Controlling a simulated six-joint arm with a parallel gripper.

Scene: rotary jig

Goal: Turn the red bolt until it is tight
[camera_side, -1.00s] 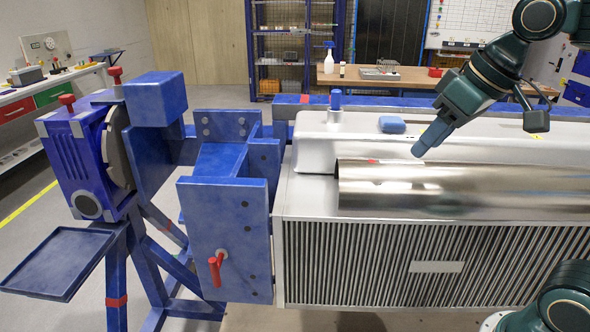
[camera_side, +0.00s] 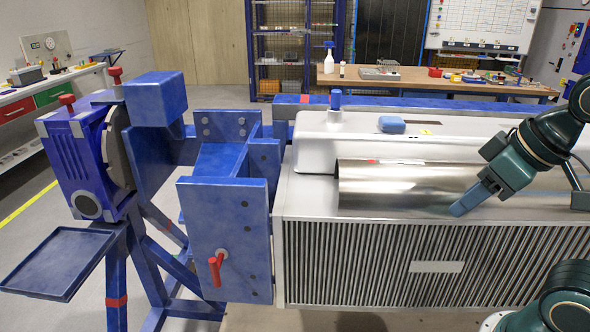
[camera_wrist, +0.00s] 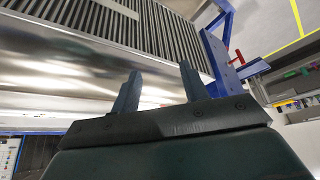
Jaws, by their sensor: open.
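The red bolt (camera_side: 216,268) with its red cross handle sticks out of the lower part of the blue plate (camera_side: 224,205) at the left end of the metal unit. It also shows in the wrist view (camera_wrist: 237,58), small and near the blue frame. My gripper (camera_side: 457,211) is at the right, over the front edge of the metal unit, well apart from the bolt. In the wrist view its two fingers (camera_wrist: 157,88) stand apart with nothing between them.
The silver metal unit (camera_side: 400,262) with a ribbed front and a shiny half-cylinder (camera_side: 400,183) lies between my gripper and the plate. A blue tray (camera_side: 62,262) stands at far left. A blue block (camera_side: 391,124) lies on top of the unit. Space before the plate looks clear.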

